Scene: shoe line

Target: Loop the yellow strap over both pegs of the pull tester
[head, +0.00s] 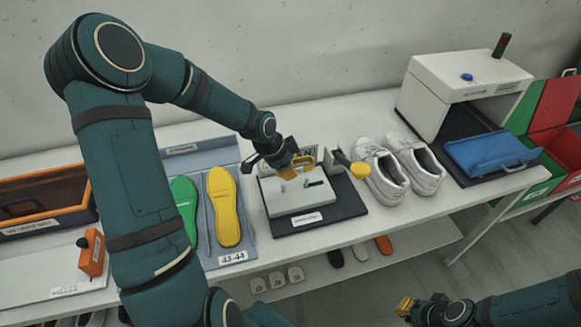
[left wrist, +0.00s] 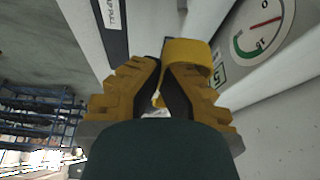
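The pull tester (head: 290,208) is a pale block on a black base on the bench. A small light peg (head: 283,187) shows on its top; my gripper and the angle make the second peg hard to make out. My left gripper (head: 299,166) is above the tester's rear part. In the left wrist view, its fingers (left wrist: 160,92) are closed together on the yellow strap (left wrist: 188,52), a wide band that sticks out beyond the fingertips. The strap is apart from the pegs as far as I can see. My right gripper (head: 405,306) is low at the bottom right, away from the bench; its opening is unclear.
A lever with a yellow knob (head: 359,170) stands at the tester's right. White shoes (head: 392,172) are right of it. Green (head: 185,205) and yellow insoles (head: 224,205) lie on a mat to the left. A white machine (head: 455,90) and blue tray (head: 490,152) are far right.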

